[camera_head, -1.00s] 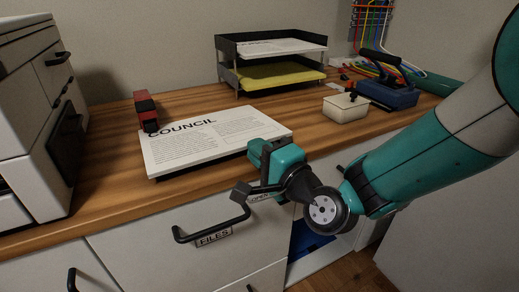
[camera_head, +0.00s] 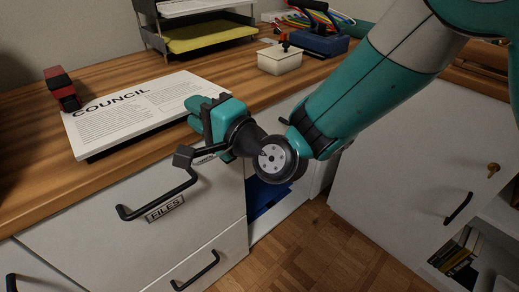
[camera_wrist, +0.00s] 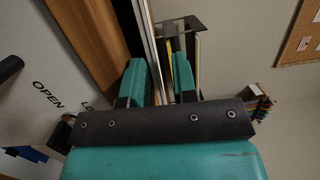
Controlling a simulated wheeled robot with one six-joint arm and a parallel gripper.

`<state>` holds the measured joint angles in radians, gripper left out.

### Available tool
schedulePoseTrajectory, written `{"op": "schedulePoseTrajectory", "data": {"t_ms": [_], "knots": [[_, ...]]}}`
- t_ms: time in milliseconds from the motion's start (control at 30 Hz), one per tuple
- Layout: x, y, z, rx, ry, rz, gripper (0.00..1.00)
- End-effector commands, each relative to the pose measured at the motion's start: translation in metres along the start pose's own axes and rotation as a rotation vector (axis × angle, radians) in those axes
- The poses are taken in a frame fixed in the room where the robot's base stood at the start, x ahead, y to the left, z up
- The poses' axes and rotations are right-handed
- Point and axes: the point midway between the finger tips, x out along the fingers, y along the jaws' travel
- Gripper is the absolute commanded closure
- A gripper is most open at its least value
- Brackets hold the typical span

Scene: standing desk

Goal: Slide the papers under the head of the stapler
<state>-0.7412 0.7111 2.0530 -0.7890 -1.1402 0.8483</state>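A stack of papers headed "COUNCIL" (camera_head: 130,108) lies flat on the wooden desk, its front edge near the desk's front edge. The red and black stapler (camera_head: 63,89) stands at the far left corner of the papers; I cannot tell whether they touch. My gripper (camera_head: 198,115) is at the front right edge of the papers. In the wrist view its two teal fingers (camera_wrist: 160,78) are apart, with the pale edge of the papers (camera_wrist: 151,35) between them. A narrow gap shows beside the right finger. The stapler is not visible in the wrist view.
A two-level tray (camera_head: 205,38) with yellow sheets stands behind the papers. A cream box (camera_head: 280,60) and a blue hole punch (camera_head: 317,42) sit to the right. The FILES drawer handle (camera_head: 157,200) juts out just below my gripper.

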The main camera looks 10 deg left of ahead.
Motion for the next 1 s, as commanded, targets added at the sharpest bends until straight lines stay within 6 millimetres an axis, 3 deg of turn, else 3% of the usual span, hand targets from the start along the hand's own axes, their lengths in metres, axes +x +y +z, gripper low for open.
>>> {"op": "schedulePoseTrajectory", "data": {"t_ms": [33, 100, 700, 1000], "knots": [[-0.010, 0.016, -0.001, 0.001, 0.001, 0.018, 0.61], [-0.021, 0.017, -0.001, 0.002, 0.001, 0.016, 0.61], [-0.135, 0.007, 0.000, -0.003, 0.003, -0.002, 0.61], [-0.160, 0.001, 0.001, -0.001, 0.001, -0.002, 0.61]]}}
